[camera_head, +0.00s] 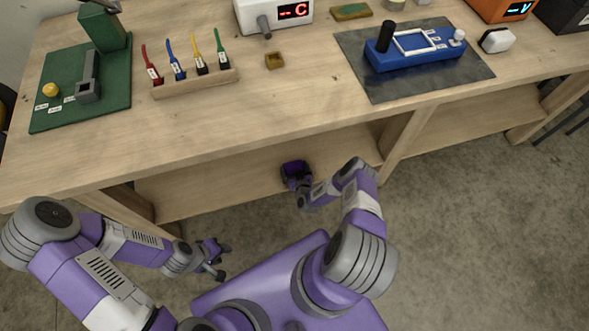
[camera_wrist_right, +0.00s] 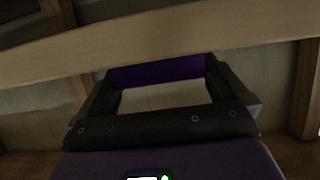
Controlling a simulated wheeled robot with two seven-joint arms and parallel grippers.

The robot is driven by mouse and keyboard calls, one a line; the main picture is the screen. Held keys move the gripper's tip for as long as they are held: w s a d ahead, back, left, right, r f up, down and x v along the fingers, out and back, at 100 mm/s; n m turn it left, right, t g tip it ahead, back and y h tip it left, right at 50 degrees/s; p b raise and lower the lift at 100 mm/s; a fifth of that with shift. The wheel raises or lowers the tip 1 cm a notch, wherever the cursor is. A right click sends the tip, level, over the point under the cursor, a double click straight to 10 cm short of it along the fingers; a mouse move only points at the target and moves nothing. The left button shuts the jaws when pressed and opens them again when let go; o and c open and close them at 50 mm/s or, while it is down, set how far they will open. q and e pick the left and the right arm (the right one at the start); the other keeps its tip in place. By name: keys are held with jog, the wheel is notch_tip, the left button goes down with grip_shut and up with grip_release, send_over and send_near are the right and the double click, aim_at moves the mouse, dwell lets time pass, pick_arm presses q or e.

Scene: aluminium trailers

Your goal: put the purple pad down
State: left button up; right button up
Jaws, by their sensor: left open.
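The purple pad (camera_wrist_right: 157,70) is a dark purple strip spanning the fingertips of my right gripper (camera_wrist_right: 158,82) in the right wrist view. The fingers press on its two ends, with an open gap behind it. In the head view my right gripper (camera_head: 295,172) and the pad (camera_head: 293,168) are in front of the table's front side, lower in the picture than the tabletop edge. The pad is small and dark there. My left gripper (camera_head: 217,259) is open and empty, low in front of the table, left of my base.
The wooden table (camera_head: 250,115) carries a green fixture board (camera_head: 112,100), a rack of coloured cables (camera_head: 200,83), a small brown block (camera_head: 275,61), a meter reading C (camera_head: 275,14) and a blue fixture (camera_head: 415,52) on a dark mat (camera_head: 385,89). The tabletop's front strip is clear.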

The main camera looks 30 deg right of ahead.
jog(key=shift+r, duration=0.1)
jog(key=shift+r, duration=0.15)
jog(key=p+v, duration=0.5)
jog(key=v, duration=0.7)
